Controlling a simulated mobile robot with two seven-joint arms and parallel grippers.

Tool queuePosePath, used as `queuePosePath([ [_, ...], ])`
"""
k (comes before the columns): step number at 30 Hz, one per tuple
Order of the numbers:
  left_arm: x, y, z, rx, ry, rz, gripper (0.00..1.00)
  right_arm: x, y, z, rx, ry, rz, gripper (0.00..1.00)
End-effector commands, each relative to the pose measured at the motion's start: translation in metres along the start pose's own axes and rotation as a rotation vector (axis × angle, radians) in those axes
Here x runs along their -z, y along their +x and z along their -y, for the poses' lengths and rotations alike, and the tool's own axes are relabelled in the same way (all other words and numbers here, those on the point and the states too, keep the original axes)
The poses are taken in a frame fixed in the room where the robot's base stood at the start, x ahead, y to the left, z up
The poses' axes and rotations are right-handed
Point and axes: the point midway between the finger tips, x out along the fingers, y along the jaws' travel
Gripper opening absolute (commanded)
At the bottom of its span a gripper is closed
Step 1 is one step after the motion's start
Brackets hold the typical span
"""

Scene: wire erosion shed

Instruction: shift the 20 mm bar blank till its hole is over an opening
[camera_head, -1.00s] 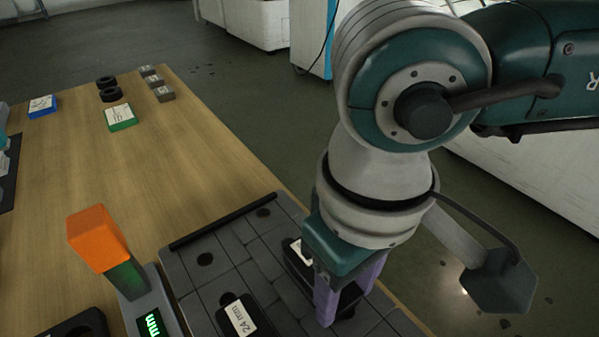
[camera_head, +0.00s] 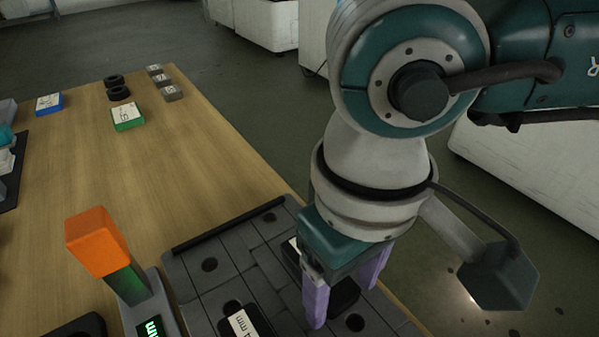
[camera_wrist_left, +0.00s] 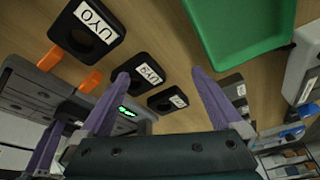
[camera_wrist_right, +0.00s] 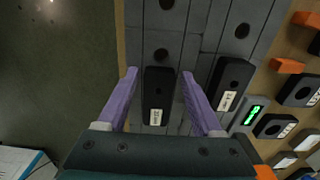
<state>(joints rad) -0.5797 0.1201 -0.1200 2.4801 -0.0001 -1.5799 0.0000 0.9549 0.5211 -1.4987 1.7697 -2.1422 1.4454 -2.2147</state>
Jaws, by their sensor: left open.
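The 20 mm bar blank (camera_wrist_right: 158,105) is a black block with a round hole and a white label too small to read surely. It lies on the grey jointed plate (camera_wrist_right: 205,12). My right gripper (camera_wrist_right: 158,73) is open, its purple fingers on either side of the blank with gaps showing. In the head view the right gripper (camera_head: 345,300) hides much of the blank (camera_head: 344,296). Whether anything lies under the blank's hole cannot be told. My left gripper (camera_wrist_left: 160,78) is open and empty.
The 24 mm block (camera_wrist_right: 231,80) lies beside the blank on the plate. A black bar (camera_head: 222,225) edges the plate. The wooden table's middle (camera_head: 150,190) is clear.

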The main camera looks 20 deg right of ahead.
Motion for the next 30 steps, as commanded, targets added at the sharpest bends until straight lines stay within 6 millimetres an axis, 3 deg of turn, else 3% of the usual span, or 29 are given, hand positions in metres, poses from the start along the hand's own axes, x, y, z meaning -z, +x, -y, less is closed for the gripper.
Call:
queuePosePath([
  [4, 0.000, 0.000, 0.000, 0.000, 0.000, 0.000, 1.00, 0.000, 0.000, 0.000, 0.000, 0.000, 0.000, 0.84],
  [14, 0.000, -0.001, 0.000, 0.000, 0.000, 0.001, 1.00, 0.000, -0.006, 0.000, 0.000, 0.000, -0.001, 0.84],
  [24, 0.002, -0.007, 0.000, 0.000, 0.000, 0.001, 1.00, 0.001, -0.067, 0.000, 0.000, -0.001, -0.005, 0.84],
  [30, 0.003, -0.009, 0.000, 0.000, -0.001, 0.001, 1.00, 0.001, -0.093, 0.000, 0.000, 0.000, -0.003, 0.84],
])
